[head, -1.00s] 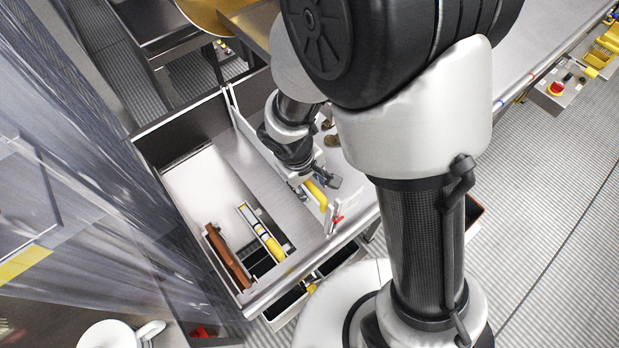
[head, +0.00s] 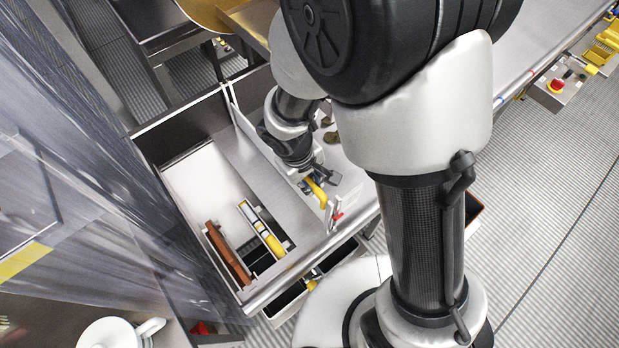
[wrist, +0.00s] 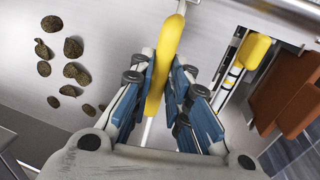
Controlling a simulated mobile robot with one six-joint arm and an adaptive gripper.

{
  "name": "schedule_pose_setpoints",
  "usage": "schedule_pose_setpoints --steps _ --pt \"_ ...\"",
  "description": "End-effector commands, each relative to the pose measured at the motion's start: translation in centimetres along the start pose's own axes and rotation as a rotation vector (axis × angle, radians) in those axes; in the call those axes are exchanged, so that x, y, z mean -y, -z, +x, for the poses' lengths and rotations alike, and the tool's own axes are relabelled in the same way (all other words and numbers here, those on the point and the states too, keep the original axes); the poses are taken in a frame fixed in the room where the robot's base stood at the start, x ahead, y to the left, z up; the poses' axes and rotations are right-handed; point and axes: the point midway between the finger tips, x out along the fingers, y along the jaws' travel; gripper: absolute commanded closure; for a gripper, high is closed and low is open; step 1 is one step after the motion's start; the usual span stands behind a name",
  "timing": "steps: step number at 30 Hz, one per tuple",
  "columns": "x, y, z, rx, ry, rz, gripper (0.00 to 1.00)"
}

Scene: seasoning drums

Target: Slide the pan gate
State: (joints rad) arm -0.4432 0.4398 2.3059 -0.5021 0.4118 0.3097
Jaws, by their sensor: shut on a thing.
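The pan gate (head: 246,124) is a thin pale plate standing across the steel pan, with a yellow handle (head: 317,193) near the pan's front. My gripper (head: 307,182) is at this handle, partly hidden by its own wrist in the head view. In the wrist view the blue-padded fingers of my gripper (wrist: 161,85) are shut on the yellow handle (wrist: 168,50), one on each side. The thin edge of the gate shows beyond the handle and between the fingers.
Several dark brown pieces (wrist: 68,70) lie on the gate's other side. A red button box (head: 557,86) is at the upper right.

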Motion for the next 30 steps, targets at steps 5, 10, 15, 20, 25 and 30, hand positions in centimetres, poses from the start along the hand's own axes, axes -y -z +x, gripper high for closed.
schedule_pose_setpoints --steps 5,10,15,20,25,30 --pt "0.0 0.0 -0.1 0.000 0.000 0.000 1.00" --pt "-0.4 0.1 -1.8 -0.002 -0.001 0.002 1.00" --pt "-1.0 0.1 -5.0 -0.004 -0.001 0.002 1.00" --pt "-1.3 0.1 -6.2 -0.004 -0.001 0.000 1.00" --pt "-1.2 0.1 -6.0 -0.003 0.000 0.000 1.00" --pt "-1.2 0.1 -5.9 -0.003 0.000 0.000 0.77"
